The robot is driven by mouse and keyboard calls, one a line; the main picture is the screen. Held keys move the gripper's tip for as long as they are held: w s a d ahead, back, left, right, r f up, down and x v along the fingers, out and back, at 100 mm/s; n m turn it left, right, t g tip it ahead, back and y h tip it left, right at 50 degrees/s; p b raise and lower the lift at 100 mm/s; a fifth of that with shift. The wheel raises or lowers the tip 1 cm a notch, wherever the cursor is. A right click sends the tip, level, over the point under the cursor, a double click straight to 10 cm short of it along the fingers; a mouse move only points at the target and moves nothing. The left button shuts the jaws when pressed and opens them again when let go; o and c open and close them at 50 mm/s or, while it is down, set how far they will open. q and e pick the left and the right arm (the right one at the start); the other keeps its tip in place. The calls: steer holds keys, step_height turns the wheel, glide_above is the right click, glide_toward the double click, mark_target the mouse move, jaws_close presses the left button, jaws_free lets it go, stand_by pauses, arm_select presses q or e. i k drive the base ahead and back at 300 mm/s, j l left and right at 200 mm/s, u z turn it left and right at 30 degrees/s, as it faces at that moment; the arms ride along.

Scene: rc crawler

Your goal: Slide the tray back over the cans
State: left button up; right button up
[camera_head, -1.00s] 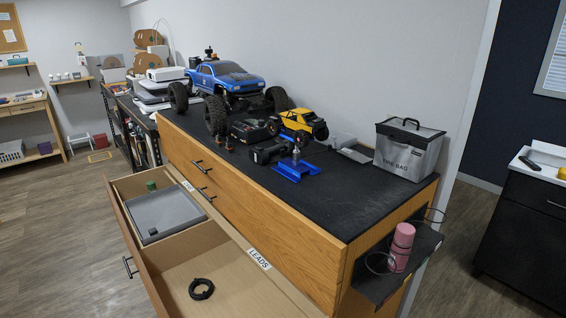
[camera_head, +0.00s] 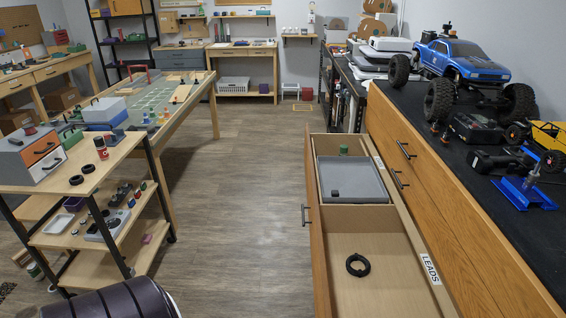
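A grey tray (camera_head: 378,192) with a small dark knob near its front left sits in the far part of an open wooden drawer (camera_head: 315,235). A small green thing (camera_head: 343,149) shows just past the tray's far edge. It may be the top of a can, but it is too small to tell. No other cans show; whatever lies under the tray is hidden. A black coil of cable (camera_head: 358,265) lies in the near part, beyond a divider. Neither of my grippers is in view.
The drawer's cabinet (camera_head: 430,165) stands at right, with a blue truck (camera_head: 462,58) on its black top. A wooden shelf cart (camera_head: 90,180) and a green-topped workbench (camera_head: 160,105) stand at left. The floor (camera_head: 235,220) between cart and drawer is clear.

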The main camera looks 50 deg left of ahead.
mark_target(356, 179)
steer(key=j+u, duration=0.1)
steer(key=u, duration=0.95)
steer(key=i+j+z, duration=0.15)
steer(key=z, duration=0.3)
steer(key=i+j+z, duration=0.15)
steer(key=z, duration=0.25)
steer(key=i+j+z, duration=0.15)
steer(key=z, duration=0.3)
steer(key=k+j, duration=0.05)
steer(key=j, duration=0.05)
